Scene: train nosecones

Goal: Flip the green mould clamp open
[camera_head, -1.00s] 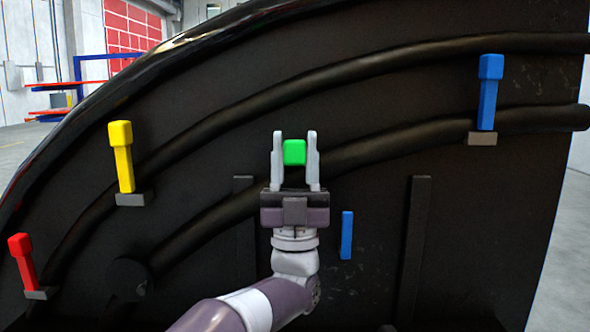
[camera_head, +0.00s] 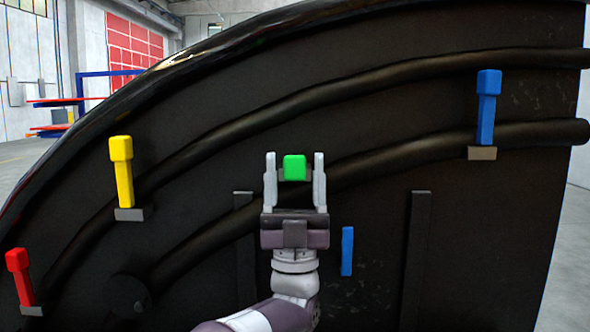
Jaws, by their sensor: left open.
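The green mould clamp (camera_head: 294,168) shows as a green block against the black mould (camera_head: 380,85). My left gripper (camera_head: 294,172) is in front of the mould, its two pale fingers apart, one on each side of the green block. A gap shows between the block and each finger, so I see no contact. The gripper's body hides the lower part of the clamp, and I cannot tell the clamp's exact angle. My right gripper is not in view.
A yellow clamp (camera_head: 122,170) and a red clamp (camera_head: 19,273) stand on the mould at left. A blue clamp (camera_head: 487,106) stands at upper right. A smaller blue bar (camera_head: 347,251) is right of my gripper. Raised black ribs curve across the mould.

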